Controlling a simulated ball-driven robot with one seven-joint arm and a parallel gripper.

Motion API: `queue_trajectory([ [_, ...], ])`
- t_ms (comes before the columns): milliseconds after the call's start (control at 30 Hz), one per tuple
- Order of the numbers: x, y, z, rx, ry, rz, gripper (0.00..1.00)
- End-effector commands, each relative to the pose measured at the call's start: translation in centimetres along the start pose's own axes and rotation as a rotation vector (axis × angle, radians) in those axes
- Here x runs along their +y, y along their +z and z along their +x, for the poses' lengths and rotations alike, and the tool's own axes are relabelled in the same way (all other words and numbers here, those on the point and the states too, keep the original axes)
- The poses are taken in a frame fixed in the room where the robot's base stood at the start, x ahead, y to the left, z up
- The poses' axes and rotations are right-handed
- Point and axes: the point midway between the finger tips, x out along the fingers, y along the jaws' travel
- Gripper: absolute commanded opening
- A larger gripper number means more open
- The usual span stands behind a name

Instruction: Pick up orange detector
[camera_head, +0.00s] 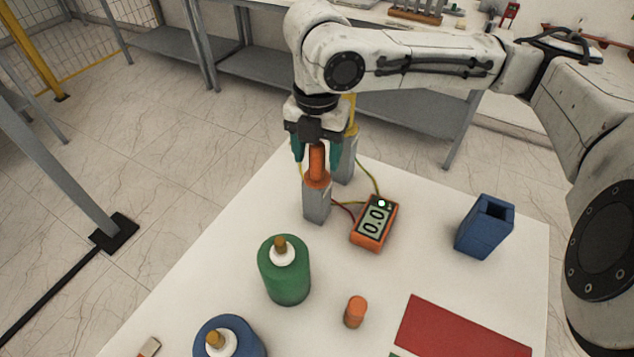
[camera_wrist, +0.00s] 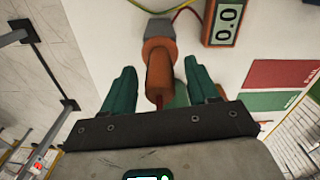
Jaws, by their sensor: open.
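An orange-handled probe (camera_head: 317,163) with a wide collar stands upright on a grey block (camera_head: 316,205) near the table's far edge. My gripper (camera_head: 323,158) points down over it, its two green fingers apart on either side of the handle. In the wrist view the handle (camera_wrist: 159,78) lies between the open fingers (camera_wrist: 158,70), with gaps visible on both sides. An orange meter (camera_head: 373,224) reading 0.0 lies right of the block, wired to the probes; its screen also shows in the wrist view (camera_wrist: 225,20).
A second grey probe block (camera_head: 346,165) with a yellow handle stands just behind. A green bottle (camera_head: 284,272), a blue bottle (camera_head: 229,339), an orange cylinder (camera_head: 355,312) and a blue box (camera_head: 484,227) stand on the white table (camera_head: 215,265). A red panel (camera_head: 460,328) lies front right.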

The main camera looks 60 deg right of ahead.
Motion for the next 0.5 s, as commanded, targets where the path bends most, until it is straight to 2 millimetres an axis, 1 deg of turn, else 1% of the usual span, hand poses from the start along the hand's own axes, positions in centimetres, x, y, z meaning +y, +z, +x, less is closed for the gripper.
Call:
queue_trajectory([
  [100, 0.0, 0.0, 1.6, 0.001, -0.002, 0.000, 0.59],
  [200, 0.0, 0.0, 2.3, 0.000, -0.001, -0.001, 0.59],
  [433, 0.0, 0.0, 2.5, -0.001, 0.000, -0.001, 0.59],
  [467, 0.0, 0.0, 2.5, -0.001, 0.000, -0.001, 0.58],
  [500, 0.0, 0.0, 2.5, -0.001, 0.000, -0.001, 0.54],
])
